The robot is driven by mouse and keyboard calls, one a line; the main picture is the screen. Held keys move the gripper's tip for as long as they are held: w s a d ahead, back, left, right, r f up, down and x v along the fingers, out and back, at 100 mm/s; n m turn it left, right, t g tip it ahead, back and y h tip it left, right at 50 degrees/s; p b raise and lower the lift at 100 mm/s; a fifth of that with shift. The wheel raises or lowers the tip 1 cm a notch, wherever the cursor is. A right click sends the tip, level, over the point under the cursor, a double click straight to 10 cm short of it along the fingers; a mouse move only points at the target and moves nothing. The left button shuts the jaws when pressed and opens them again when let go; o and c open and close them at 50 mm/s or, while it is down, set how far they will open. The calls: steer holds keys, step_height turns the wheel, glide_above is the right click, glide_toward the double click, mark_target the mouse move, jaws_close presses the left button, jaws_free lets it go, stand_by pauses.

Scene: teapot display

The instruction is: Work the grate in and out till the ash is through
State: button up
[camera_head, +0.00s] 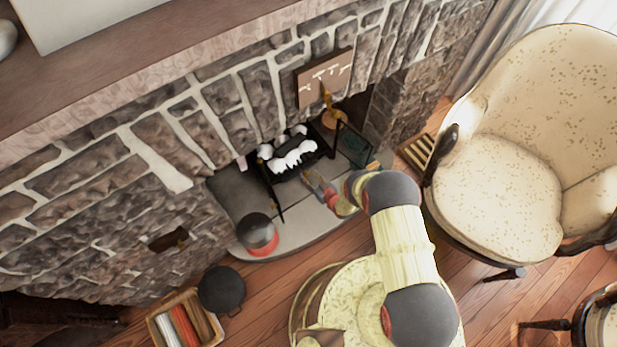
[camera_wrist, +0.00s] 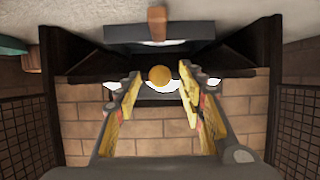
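The dark grate (camera_head: 268,172) stands in the stone fireplace with white lumps (camera_head: 293,155) on it. In the wrist view its black frame (camera_wrist: 58,95) surrounds the opening, and white patches (camera_wrist: 112,85) show inside. A round golden knob (camera_wrist: 159,76) sits midway between my fingertips, with a gap on each side. My gripper (camera_head: 314,181) is at the front of the grate. In the wrist view my gripper (camera_wrist: 161,74) is open, its yellow-padded fingers apart and pointing at the knob. Whether the knob lies between the tips or just beyond them I cannot tell. Loose ash is not distinguishable.
A dark pot with a red base (camera_head: 258,235) stands on the hearth at left. A mesh screen (camera_head: 352,146) stands right of the grate. An armchair (camera_head: 510,160) is at the right. A round dark lid (camera_head: 221,289) and a wooden box (camera_head: 186,322) lie on the floor.

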steer(key=shift+w+a+f, duration=0.1)
steer(key=shift+w+a, duration=0.15)
steer(key=shift+w, duration=0.05)
steer(key=shift+c, duration=0.4)
jaws_close()
stand_by(0.4)
